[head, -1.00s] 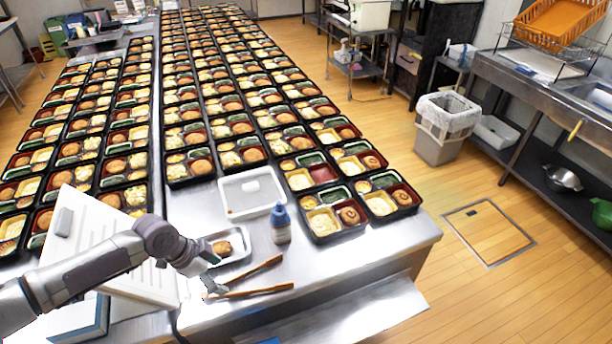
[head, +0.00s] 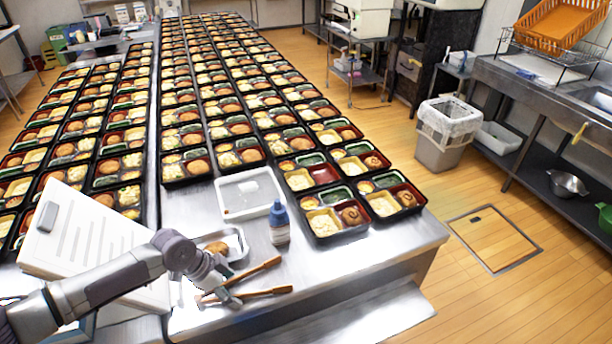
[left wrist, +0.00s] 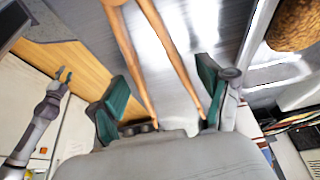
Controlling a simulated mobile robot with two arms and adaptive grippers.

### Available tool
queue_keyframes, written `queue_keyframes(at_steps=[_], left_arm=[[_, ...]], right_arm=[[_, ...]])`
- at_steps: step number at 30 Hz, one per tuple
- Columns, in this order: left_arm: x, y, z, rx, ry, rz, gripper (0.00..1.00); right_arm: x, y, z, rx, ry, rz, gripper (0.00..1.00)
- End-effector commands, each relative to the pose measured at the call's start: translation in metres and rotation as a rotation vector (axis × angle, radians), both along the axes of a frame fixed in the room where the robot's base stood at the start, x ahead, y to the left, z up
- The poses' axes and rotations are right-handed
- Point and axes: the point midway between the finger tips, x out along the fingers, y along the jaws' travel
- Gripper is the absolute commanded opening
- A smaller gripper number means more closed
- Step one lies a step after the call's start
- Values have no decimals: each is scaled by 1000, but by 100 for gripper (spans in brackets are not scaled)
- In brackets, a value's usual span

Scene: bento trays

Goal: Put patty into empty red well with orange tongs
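The orange-brown tongs (head: 262,292) lie on the steel table's near end, legs spread. My left gripper (head: 225,297) is low over their left end. In the left wrist view its green fingers (left wrist: 163,98) are apart, with the tongs' two legs (left wrist: 178,52) between them; I cannot tell whether they touch. My right gripper (left wrist: 63,75) shows small, fingers apart.
A blue-capped bottle (head: 279,226) stands between the patty tray and the near bento trays. A white shallow container (head: 233,210) lies behind it. Rows of filled bento trays cover the table's far part. A white board-like object (head: 75,240) is left of my arm.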

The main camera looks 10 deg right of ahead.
Motion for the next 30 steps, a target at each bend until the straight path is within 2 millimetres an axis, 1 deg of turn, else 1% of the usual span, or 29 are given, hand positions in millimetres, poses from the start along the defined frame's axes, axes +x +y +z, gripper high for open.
queue_keyframes(at_steps=[1, 5, 6, 7, 17, 20, 30], left_arm=[[0, 0, 0, 0, 0, 0, 70], [0, 0, 0, 0, 0, 0, 48], [0, 0, 0, 0, 0, 0, 42], [0, 0, 0, 0, 0, 0, 39], [-1, 1, 2, 2, 1, 0, 39], [-1, 0, 9, 2, 2, 1, 39], [0, 0, 45, 0, 0, 0, 39]], right_arm=[[0, 1, 0, 1, 0, 0, 40], [0, 1, 0, 1, 0, 0, 40], [0, 1, 0, 1, 0, 1, 40], [0, 1, 0, 1, 0, 1, 40], [0, 0, 2, 0, 0, 1, 40], [0, -2, 9, -2, 1, 1, 40], [0, -4, 40, -5, 0, 2, 40]])
